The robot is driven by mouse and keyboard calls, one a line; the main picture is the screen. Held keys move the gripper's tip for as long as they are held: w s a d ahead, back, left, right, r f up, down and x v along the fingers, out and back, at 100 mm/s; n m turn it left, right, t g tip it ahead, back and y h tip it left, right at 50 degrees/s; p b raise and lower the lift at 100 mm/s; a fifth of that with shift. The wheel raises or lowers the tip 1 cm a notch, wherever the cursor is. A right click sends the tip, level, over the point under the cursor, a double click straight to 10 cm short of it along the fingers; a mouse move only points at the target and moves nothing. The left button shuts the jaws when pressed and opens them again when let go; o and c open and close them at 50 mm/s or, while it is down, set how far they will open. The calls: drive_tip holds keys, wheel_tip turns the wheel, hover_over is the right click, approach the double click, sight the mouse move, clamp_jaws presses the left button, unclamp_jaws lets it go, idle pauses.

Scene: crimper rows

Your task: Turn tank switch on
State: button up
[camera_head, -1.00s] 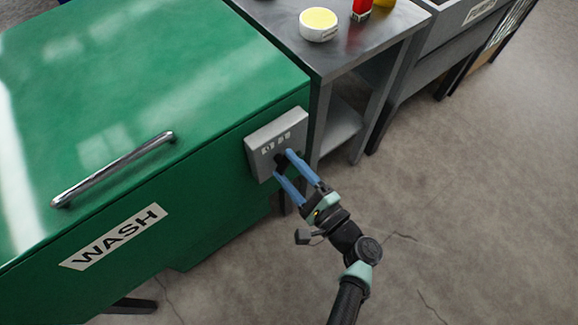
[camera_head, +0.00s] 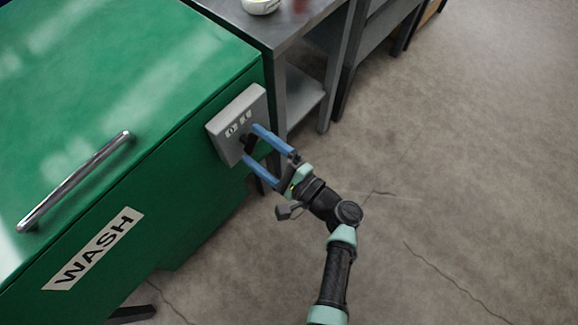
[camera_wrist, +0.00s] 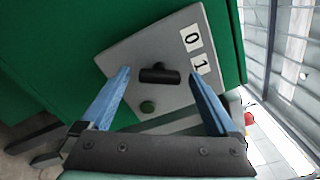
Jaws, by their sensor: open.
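The green wash tank (camera_head: 150,120) carries a grey switch box (camera_head: 226,118) on its side. In the wrist view the box (camera_wrist: 130,55) has a black knob (camera_wrist: 159,73), with its bar lying nearly level across the picture.
A long metal handle (camera_head: 75,182) and a "WASH" label (camera_head: 92,250) are on the tank. A grey metal table (camera_head: 275,30) stands behind the box, with a white round container (camera_head: 261,5) on top. The concrete floor at right is clear.

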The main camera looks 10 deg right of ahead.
drive_tip(key=v, duration=1.2)
drive_tip(key=shift+s+d+p, duration=0.15)
drive_tip(key=shift+s+p, duration=0.15)
drive_tip(key=shift+p, duration=0.05)
